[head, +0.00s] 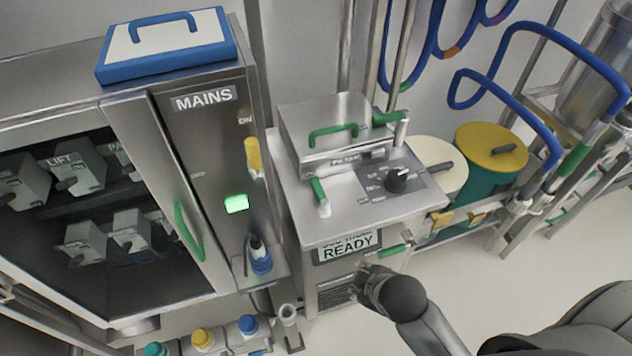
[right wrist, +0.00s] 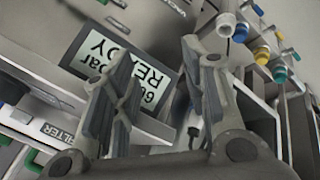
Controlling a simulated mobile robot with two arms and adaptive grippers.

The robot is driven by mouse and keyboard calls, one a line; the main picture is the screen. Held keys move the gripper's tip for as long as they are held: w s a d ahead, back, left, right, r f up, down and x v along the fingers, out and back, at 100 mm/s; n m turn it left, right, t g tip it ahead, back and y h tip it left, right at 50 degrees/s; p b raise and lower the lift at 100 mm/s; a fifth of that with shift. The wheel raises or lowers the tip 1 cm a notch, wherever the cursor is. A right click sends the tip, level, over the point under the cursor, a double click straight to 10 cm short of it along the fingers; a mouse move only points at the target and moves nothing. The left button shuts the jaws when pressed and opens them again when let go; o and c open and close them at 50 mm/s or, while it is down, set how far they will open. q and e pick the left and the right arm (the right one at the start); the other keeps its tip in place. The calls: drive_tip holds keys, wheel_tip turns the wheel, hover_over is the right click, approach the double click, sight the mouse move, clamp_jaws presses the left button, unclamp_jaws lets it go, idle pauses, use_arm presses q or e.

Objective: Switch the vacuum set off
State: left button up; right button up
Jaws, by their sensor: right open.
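The vacuum set (head: 345,215) is a steel cabinet in the middle of the head view. Its display (head: 347,246) ends in READY and also shows upside down in the right wrist view (right wrist: 120,62). A black rotary knob (head: 397,180) sits on a dark dial plate on its top; its setting is too small to read. A green-handled lever (head: 395,250) sticks out at its front right. My right gripper (head: 362,280) is in front of the cabinet, below the display. In the right wrist view its two fingers (right wrist: 155,62) are apart with nothing between them. My left gripper is out of view.
The MAINS cabinet (head: 203,120) stands left, with a yellow lever (head: 253,155) near ON and a lit green lamp (head: 236,203). Colour-capped bottles (head: 202,338) stand at lower left. Drums (head: 492,148) and blue hoses (head: 520,70) are at right. The floor at right is clear.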

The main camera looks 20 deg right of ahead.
drive_tip(key=w+r+n+t, duration=0.4)
drive_tip(key=w+r+n, duration=0.3)
drive_tip(key=n, duration=0.4)
drive_tip(key=n+t, duration=0.3)
drive_tip(key=n, duration=1)
approach(317, 183)
drive_tip(key=shift+s+d+f+y, duration=0.15)
drive_tip(key=shift+s+d+f, duration=0.1)
drive_tip(key=shift+s+d, duration=0.15)
drive_tip(key=shift+s+d+f+y, duration=0.15)
drive_tip(key=shift+s+d+f, duration=0.15)
drive_tip(key=shift+s, duration=0.2)
drive_tip(key=n, duration=0.1)
drive_tip(key=w+n, duration=0.1)
drive_tip(key=shift+w+a+r+n+t, duration=0.1)
drive_tip(key=shift+a+r+n+t, duration=0.25)
drive_tip(key=shift+n+t, duration=0.05)
drive_tip(key=x, duration=1)
drive_tip(key=shift+w+a+f+p, duration=0.15)
drive_tip(key=shift+w+a+p, duration=0.05)
drive_tip(key=shift+w+p, duration=0.15)
clamp_jaws()
